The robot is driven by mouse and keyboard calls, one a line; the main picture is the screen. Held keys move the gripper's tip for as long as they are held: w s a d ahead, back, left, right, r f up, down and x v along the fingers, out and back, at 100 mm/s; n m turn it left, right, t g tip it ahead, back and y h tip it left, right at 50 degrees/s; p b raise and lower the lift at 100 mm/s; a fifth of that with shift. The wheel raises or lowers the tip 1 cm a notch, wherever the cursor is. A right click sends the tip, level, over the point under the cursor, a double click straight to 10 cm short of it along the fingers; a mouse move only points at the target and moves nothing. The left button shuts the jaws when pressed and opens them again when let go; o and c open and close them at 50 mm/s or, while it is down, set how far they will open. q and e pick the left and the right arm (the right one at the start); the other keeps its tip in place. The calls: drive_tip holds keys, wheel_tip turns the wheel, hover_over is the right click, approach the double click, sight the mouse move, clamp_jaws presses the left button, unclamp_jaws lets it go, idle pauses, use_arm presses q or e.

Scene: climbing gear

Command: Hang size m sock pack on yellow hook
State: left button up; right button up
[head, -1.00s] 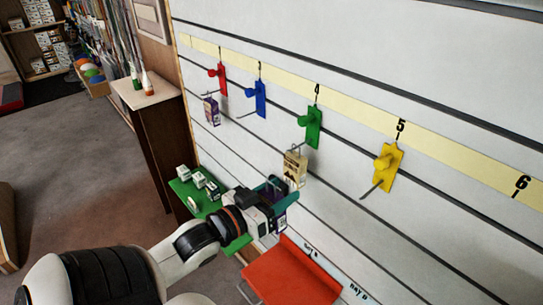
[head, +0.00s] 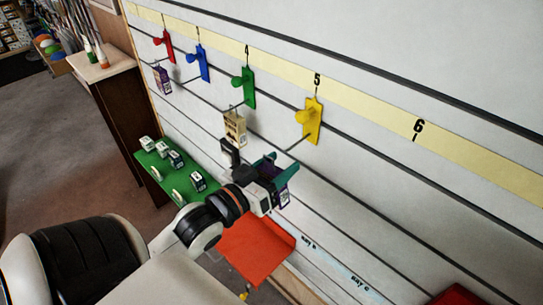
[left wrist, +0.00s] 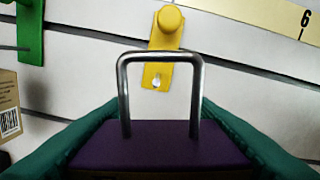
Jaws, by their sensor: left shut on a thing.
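My left gripper (head: 279,178), with teal fingers, is shut on a dark purple pack (head: 285,193). In the left wrist view the pack's purple top (left wrist: 160,142) sits between the fingers, with an upright metal wire loop (left wrist: 160,55) on it. The size print on the pack cannot be read. The yellow hook (head: 313,122) is on the wall, up and right of the gripper, its metal prong slanting down towards the gripper. In the left wrist view the yellow hook (left wrist: 164,38) shows behind and through the loop. The loop and the hook look apart. My right gripper is out of view.
A green hook (head: 243,88) with a tan pack (head: 235,127) hangs just left of the yellow one. Blue (head: 199,62) and red (head: 165,45) hooks are farther left; a purple pack hangs by the red one. A green shelf (head: 185,182) with several small packs and a red shelf (head: 262,250) lie below.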

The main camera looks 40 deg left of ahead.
sight(313, 144)
use_arm(q)
drive_tip(key=shift+w+d+f+b, duration=0.15)
drive_tip(key=shift+w+b, duration=0.15)
drive_tip(key=shift+w, duration=1.25)
drive_tip(key=shift+w+d+f+b, duration=0.1)
drive_tip(key=shift+w+b, duration=0.15)
drive_tip(key=shift+w, duration=1.3)
drive_tip(key=shift+w+f, duration=0.25)
drive_tip(key=shift+w, duration=0.3)
drive_tip(key=shift+w+f, duration=0.1)
drive_tip(key=shift+w, duration=0.05)
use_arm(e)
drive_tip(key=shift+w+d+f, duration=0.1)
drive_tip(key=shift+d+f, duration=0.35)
use_arm(q)
drive_tip(key=shift+f, duration=0.1)
drive_tip(key=o, duration=1.1)
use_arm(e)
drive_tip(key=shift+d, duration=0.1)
